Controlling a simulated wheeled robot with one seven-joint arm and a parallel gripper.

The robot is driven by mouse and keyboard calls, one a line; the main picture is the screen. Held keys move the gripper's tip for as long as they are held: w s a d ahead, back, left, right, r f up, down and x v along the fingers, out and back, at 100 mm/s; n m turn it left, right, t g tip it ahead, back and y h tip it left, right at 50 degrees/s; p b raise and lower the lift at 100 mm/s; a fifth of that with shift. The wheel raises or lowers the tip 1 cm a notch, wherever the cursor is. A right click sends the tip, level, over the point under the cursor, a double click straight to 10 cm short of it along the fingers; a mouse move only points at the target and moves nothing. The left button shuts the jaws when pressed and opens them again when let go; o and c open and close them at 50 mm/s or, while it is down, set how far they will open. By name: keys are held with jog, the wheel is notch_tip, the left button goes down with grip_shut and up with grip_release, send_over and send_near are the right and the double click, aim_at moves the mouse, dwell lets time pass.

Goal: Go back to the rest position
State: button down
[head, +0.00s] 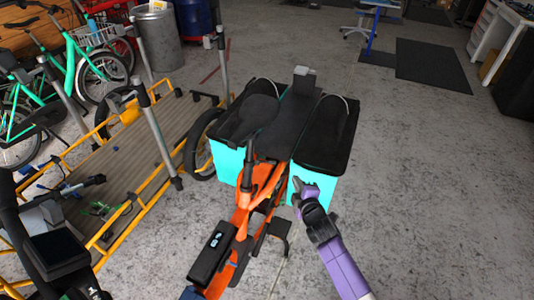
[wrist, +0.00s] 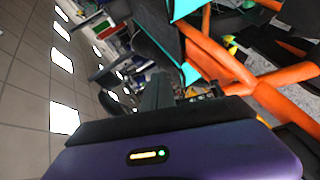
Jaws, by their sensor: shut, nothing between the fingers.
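My gripper (head: 299,188) is at the end of my purple arm in the head view, right by the lower front of the turquoise right-hand pannier (head: 318,190). It looks shut and empty; I cannot tell whether it touches the pannier. The orange cargo bike (head: 243,222) stands upright in the middle, with black-topped bags on both sides of its rear rack. In the wrist view, the bike's orange frame tubes (wrist: 285,75) and turquoise bag edges (wrist: 190,74) are close by on the right.
A yellow-railed wooden platform (head: 118,160) stands to the left, with green bikes (head: 75,70) behind it. Another handlebar with a dark display (head: 58,252) is at the lower left. The concrete floor (head: 440,180) to the right is clear. A blue-legged table (head: 375,20) is far back.

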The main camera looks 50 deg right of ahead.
jog(key=s+a+r+m+t+y, duration=0.2)
jog(key=s+a+r+m+t, duration=0.25)
jog(key=a+r, duration=0.55)
jog(key=s+a+r+m+y, duration=0.1)
jog(key=s+a+r+y, duration=0.2)
jog(key=s+a, duration=0.7)
jog(key=s+a+r+m+g+y, duration=0.1)
jog(key=s+a+r+m+y, duration=0.1)
jog(key=s+a+r, duration=0.5)
jog(key=s+a+y, duration=0.1)
jog(key=s+a, duration=0.3)
jog(key=s, duration=0.3)
jog(key=shift+s+r+y, duration=0.15)
jog(key=shift+r+y, duration=0.05)
jog(key=shift+y, duration=0.1)
